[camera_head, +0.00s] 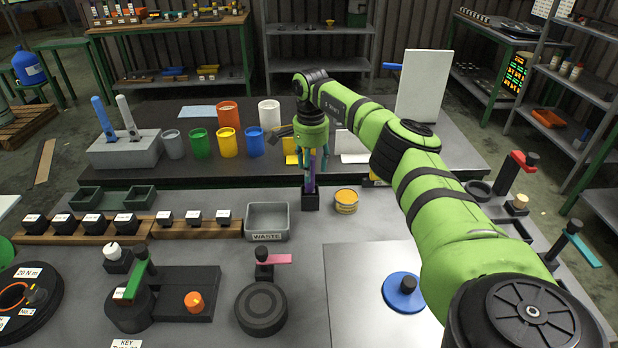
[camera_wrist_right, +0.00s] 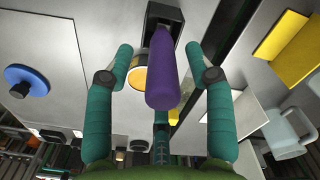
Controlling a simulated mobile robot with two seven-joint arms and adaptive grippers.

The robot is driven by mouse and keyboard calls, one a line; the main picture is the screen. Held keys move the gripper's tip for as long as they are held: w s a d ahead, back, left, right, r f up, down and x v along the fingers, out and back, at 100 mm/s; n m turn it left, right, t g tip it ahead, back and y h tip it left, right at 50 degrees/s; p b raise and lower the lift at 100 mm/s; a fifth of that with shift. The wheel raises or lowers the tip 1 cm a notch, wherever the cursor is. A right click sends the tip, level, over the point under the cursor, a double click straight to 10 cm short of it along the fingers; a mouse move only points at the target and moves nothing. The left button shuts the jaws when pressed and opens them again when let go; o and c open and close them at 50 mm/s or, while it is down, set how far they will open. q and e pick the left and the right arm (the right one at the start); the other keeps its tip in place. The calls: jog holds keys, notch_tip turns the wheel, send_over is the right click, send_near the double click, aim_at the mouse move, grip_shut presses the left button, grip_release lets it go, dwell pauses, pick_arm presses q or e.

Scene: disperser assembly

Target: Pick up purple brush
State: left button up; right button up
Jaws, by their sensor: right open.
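The purple brush (camera_head: 309,184) stands upright in a small black holder (camera_head: 310,201) near the middle of the bench. In the right wrist view the purple handle (camera_wrist_right: 162,65) points toward the camera and lies between the two fingers. My right gripper (camera_head: 313,160) is above the holder, pointing down, with its green fingers on either side of the brush's upper part. In the right wrist view the gripper (camera_wrist_right: 167,48) is open, with gaps visible between each finger and the handle. The brush's lower end is hidden in the holder. My left gripper is in neither view.
A yellow-topped round tin (camera_head: 346,201) stands just right of the holder. A grey waste bin (camera_head: 267,221) is to its left. Several coloured cups, including a blue one (camera_head: 255,142), line the raised rear bench. A white board (camera_head: 424,88) stands behind my right arm.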

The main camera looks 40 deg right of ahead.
notch_tip(320, 180, down, 2)
jog(key=shift+w+f, duration=0.1)
jog(key=shift+w, duration=0.05)
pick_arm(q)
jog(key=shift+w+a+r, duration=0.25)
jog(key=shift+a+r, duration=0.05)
pick_arm(e)
jog(key=shift+c, duration=0.4)
grip_shut()
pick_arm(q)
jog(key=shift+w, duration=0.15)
pick_arm(e)
jog(key=shift+r, duration=0.5)
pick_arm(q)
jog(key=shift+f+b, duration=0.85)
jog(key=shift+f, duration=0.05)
pick_arm(e)
notch_tip(320, 180, up, 9)
jog(key=shift+r, duration=0.1)
